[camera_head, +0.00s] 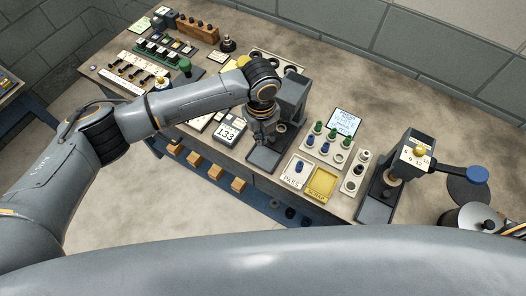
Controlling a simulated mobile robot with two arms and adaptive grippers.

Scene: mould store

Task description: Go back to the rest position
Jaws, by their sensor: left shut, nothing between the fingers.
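My left arm reaches in from the left across the workbench (380,75). Its gripper (264,138) points down over the dark base of a grey upright device (291,96) in the middle of the bench. The fingers are small and partly lost against the dark base; they look shut, with nothing seen between them. I cannot tell whether they touch the device. My right gripper is not in view.
Right of the gripper are a pass tray (291,184), a yellow tray (321,184) and a rack of coloured pieces (331,146). A press with a blue-ended lever (474,174) stands at the right. A display reading 133 (227,133) is close left of the gripper.

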